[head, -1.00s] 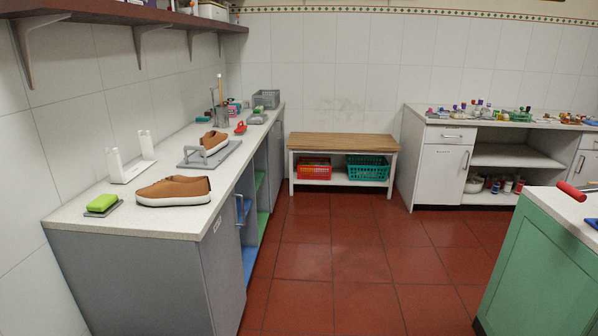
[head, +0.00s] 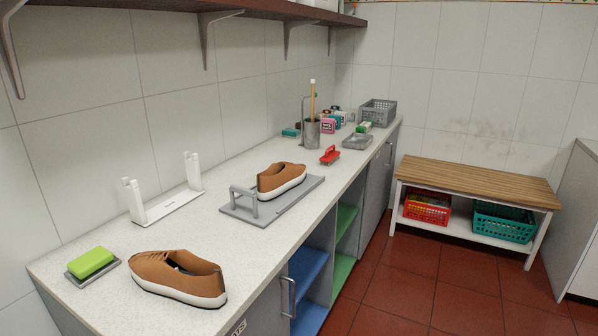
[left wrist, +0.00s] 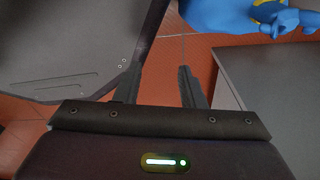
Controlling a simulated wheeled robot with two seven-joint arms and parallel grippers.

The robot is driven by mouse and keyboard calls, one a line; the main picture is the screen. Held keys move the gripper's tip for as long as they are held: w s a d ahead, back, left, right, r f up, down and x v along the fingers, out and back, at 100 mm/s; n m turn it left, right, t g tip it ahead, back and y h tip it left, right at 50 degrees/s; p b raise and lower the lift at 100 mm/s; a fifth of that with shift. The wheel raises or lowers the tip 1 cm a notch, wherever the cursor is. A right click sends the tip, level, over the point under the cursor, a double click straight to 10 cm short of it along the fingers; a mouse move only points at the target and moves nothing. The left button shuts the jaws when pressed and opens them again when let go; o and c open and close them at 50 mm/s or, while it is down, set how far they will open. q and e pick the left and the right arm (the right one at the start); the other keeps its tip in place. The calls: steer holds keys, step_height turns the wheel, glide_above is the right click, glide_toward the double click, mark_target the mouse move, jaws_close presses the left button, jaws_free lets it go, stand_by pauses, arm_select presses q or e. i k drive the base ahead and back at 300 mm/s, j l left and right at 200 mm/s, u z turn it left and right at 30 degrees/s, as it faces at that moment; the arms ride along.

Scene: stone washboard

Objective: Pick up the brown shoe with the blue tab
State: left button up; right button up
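In the head view a brown shoe (head: 178,277) with a white sole lies at the near end of the counter. A second brown shoe (head: 281,180) sits on a grey board (head: 248,208) with a handle, further along the counter. I cannot make out a blue tab on either shoe. My left gripper (left wrist: 158,84) shows in the left wrist view, its two dark fingers apart with nothing between them, above red floor tiles. Neither gripper is in the head view, and my right gripper is not seen.
A green sponge (head: 91,262) on a dish and a white rack (head: 165,205) stand near the shoes. A red brush (head: 330,155), a grey cup (head: 312,134) and a grey basket (head: 377,112) are further back. A shelf overhangs the wall side. A bench (head: 480,183) stands beyond open floor.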

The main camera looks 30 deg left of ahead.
mark_target(280, 178)
steer(key=i+l+u, duration=0.1)
steer(key=i+u, duration=0.25)
steer(key=i+l+u, duration=0.2)
steer(key=i+u, duration=0.15)
steer(key=i, duration=0.15)
